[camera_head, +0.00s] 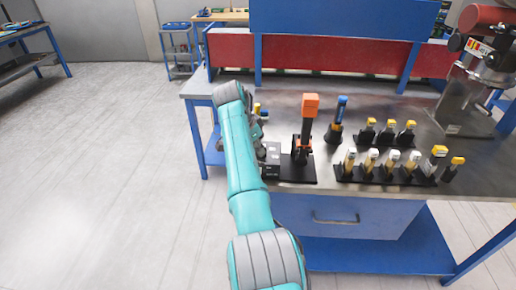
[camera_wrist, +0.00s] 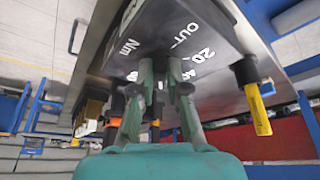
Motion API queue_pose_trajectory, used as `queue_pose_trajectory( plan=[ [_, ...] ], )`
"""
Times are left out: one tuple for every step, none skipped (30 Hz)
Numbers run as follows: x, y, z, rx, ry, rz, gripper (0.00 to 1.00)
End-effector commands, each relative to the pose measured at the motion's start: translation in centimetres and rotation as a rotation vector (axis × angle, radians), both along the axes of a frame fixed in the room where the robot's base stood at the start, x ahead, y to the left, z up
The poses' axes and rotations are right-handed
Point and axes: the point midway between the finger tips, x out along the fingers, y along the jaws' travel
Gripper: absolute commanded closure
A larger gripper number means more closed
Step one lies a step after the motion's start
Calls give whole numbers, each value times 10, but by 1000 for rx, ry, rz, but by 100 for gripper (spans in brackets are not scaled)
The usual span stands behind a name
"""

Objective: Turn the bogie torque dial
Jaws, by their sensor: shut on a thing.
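A black box (camera_head: 271,160) stands at the left front of the workbench, just right of my arm. In the wrist view its dark panel (camera_wrist: 205,22) carries white print, with "Nm", "OUT" and "20" readable. My gripper (camera_wrist: 162,72) is at this panel, with its two green-grey fingers on either side of the dial's place. The fingers are shut on the dial, which they mostly hide. In the head view my arm hides the fingertips and the dial. I cannot read the dial's setting.
An orange-topped tool (camera_head: 310,105) stands close right of the box, with a blue-topped tool (camera_head: 340,110) behind it. Racks of several yellow-capped tools (camera_head: 390,170) stand further right. A yellow-handled item (camera_wrist: 258,108) is near the panel in the wrist view. Floor at left is clear.

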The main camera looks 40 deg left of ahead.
Motion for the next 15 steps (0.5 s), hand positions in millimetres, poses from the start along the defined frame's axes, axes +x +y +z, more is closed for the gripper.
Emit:
queue_pose_trajectory(
  plan=[
    [0,0,-1,-1,1,1,100],
    [0,0,-1,-1,1,1,100],
    [0,0,-1,-1,1,1,100],
    [0,0,-1,-1,1,1,81],
    [0,0,-1,-1,1,1,73],
    [0,0,-1,0,1,1,63],
    [0,0,-1,0,1,1,60],
    [0,0,-1,0,1,1,60],
    [0,0,-1,0,1,1,60],
    [0,0,0,0,1,1,60],
    [0,0,0,0,0,1,60],
    [0,0,0,0,0,1,60],
    [0,0,0,0,0,1,60],
    [0,0,0,0,0,1,60],
    [0,0,0,0,0,1,60]
  ],
)
